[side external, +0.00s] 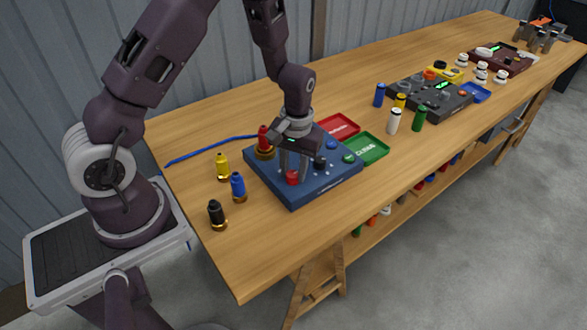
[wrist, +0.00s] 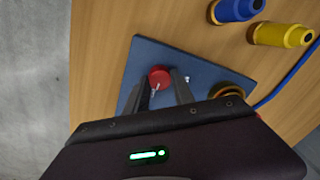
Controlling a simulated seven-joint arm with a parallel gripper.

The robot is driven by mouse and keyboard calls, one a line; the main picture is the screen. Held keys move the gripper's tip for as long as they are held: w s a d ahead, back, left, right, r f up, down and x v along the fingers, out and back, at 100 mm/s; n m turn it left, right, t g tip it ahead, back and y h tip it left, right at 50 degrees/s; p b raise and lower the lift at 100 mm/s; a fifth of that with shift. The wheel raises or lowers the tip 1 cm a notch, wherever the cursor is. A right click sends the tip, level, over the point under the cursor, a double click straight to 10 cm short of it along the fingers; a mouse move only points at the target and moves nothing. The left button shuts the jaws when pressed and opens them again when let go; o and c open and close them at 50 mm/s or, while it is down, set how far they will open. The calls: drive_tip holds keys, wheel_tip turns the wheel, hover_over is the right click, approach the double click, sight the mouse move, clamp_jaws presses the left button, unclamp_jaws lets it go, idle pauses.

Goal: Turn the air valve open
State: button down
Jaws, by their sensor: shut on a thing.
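A blue valve panel (side external: 322,193) lies on the wooden bench. A red knob (side external: 292,179) sits near its front left edge; no label on it is legible, and I take it for the air valve. My gripper (side external: 294,172) points down over the panel and is shut on the red knob. In the wrist view the red knob (wrist: 158,76) shows between the two dark fingertips (wrist: 162,82). A white mark shows on the knob. A black knob (side external: 320,162), a blue knob (side external: 332,144) and a green knob (side external: 348,157) are also on the panel.
A red bottle (side external: 264,138) stands in a brass ring at the panel's back left corner. Yellow (side external: 222,167), blue (side external: 238,187) and black (side external: 216,214) bottles stand left of it. Red (side external: 342,125) and green (side external: 370,150) trays lie behind. The bench front is clear.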

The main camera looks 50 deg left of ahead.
sight(295, 174)
drive_tip(key=c, duration=1.1)
unclamp_jaws()
wheel_tip(295, 174, up, 7)
drive_tip(key=shift+w+d+r, duration=0.1)
drive_tip(key=shift+d, duration=0.05)
drive_tip(key=s+d+r+m+t+h, duration=0.1)
drive_tip(key=s+d+r+m+t, duration=0.15)
drive_tip(key=s+r, duration=0.5)
drive_tip(key=s+d+r+m+t, duration=0.2)
drive_tip(key=s+d+r, duration=0.15)
drive_tip(key=r, duration=0.75)
drive_tip(key=s, duration=0.3)
drive_tip(key=s+r+m+t, duration=0.1)
drive_tip(key=s, duration=0.2)
drive_tip(key=s+r+m, duration=0.1)
drive_tip(key=s, duration=0.2)
drive_tip(key=shift+s+a+r+t+y, duration=0.1)
drive_tip(key=shift+s+r+t+y, duration=0.1)
drive_tip(key=shift+t+y, duration=0.1)
